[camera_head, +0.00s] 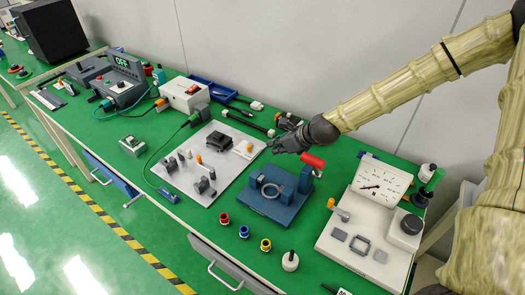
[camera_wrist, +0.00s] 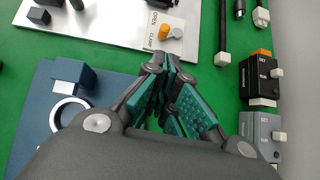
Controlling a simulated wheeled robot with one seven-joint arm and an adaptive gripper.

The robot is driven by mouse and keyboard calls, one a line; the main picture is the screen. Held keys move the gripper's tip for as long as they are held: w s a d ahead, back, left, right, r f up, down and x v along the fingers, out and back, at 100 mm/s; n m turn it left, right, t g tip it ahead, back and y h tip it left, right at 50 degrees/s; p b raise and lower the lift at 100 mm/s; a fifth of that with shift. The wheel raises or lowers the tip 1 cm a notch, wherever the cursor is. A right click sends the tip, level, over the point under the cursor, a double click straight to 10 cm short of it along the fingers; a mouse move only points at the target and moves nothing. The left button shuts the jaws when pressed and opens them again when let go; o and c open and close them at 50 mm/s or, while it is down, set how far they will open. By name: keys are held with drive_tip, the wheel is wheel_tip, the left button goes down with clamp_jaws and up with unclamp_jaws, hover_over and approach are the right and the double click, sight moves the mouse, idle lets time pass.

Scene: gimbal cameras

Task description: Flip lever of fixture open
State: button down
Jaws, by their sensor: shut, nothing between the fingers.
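The light grey fixture plate (camera_head: 180,180) lies on the green bench. At its back right corner is a small lever with an orange knob (camera_head: 249,147); the knob also shows in the wrist view (camera_wrist: 164,33), beside a label reading OPEN and CLAMP. My gripper (camera_head: 273,144) is just right of that corner; in the wrist view its fingers (camera_wrist: 164,62) are together and empty, with the tips just short of the orange knob. A visible gap in the picture separates tips and knob. I cannot tell the height between them.
A blue fixture (camera_head: 268,208) with a red handle (camera_head: 312,160) stands close by, right of the plate and below my forearm. A dial gauge stand (camera_head: 382,183) is farther right. Black cables and connectors (camera_head: 245,122) lie behind the plate. Coloured pegs stand in front.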

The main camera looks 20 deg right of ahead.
sight(250, 145)
drive_tip(key=shift+f, duration=0.1)
drive_tip(key=shift+p+x, duration=0.85)
drive_tip(key=shift+x, duration=4.05)
drive_tip(key=shift+a, duration=0.1)
drive_tip(key=shift+a+b, duration=0.35)
drive_tip(key=shift+b, duration=0.1)
drive_tip(key=shift+a+b, duration=0.4)
drive_tip(key=shift+a, duration=0.15)
drive_tip(key=shift+d, duration=0.15)
drive_tip(key=shift+w+d, duration=0.15)
drive_tip(key=shift+d, duration=0.5)
